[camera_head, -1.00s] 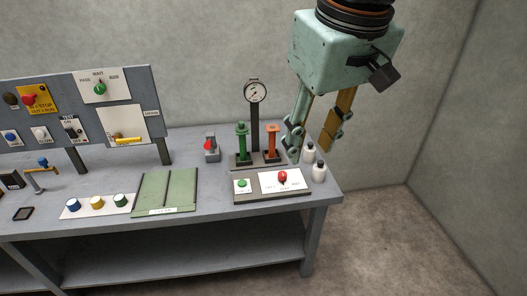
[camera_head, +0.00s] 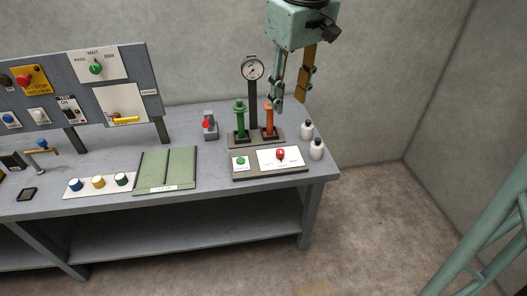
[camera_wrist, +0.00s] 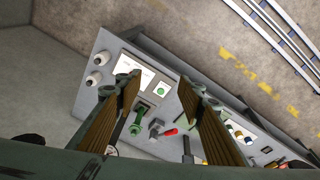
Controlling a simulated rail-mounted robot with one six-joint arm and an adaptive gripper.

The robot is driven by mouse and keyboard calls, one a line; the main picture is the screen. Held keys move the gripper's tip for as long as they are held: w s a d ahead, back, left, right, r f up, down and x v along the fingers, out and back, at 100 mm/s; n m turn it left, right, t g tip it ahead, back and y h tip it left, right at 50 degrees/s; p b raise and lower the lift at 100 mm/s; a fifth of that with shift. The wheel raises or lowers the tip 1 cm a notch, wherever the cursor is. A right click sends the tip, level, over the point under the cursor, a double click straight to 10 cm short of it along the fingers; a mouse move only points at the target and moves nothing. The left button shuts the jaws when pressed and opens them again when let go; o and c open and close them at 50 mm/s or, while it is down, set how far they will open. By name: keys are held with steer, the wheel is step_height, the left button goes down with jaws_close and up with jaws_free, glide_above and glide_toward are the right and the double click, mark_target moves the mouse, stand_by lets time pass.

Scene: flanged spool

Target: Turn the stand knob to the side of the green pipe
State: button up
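The stand knob (camera_head: 281,154) is a small red knob on a white panel at the front of the pipe stand. Its pointing direction is too small to tell. I cannot make it out in the wrist view. The green pipe (camera_head: 241,120) stands upright behind the panel, left of the orange pipe (camera_head: 268,118). The green pipe also shows in the wrist view (camera_wrist: 138,122). My gripper (camera_head: 288,101) is open and empty, pointing down beside and above the orange pipe, up and behind the knob in the picture. Its spread fingers also show in the wrist view (camera_wrist: 160,88).
A round gauge (camera_head: 253,68) rises on a post behind the pipes. A green button (camera_head: 240,161) is left of the knob. Two white bottles (camera_head: 316,149) stand at the bench's right edge. A red-tipped lever switch (camera_head: 209,124) is left of the green pipe.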

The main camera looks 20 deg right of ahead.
steer(key=w+d+f+n+g+p, duration=0.15)
steer(key=w+d+f, duration=0.25)
steer(key=w+f, duration=0.9)
steer(key=n+p, duration=0.3)
glide_above(280, 151)
step_height(280, 151, down, 14)
steer(key=shift+w+f+m+g, duration=0.1)
steer(key=shift+f+m+g, duration=0.1)
steer(key=shift+m+g, duration=0.05)
steer(key=shift+f, duration=6.75)
steer(key=shift+c, duration=0.8)
steer(key=c, duration=0.7)
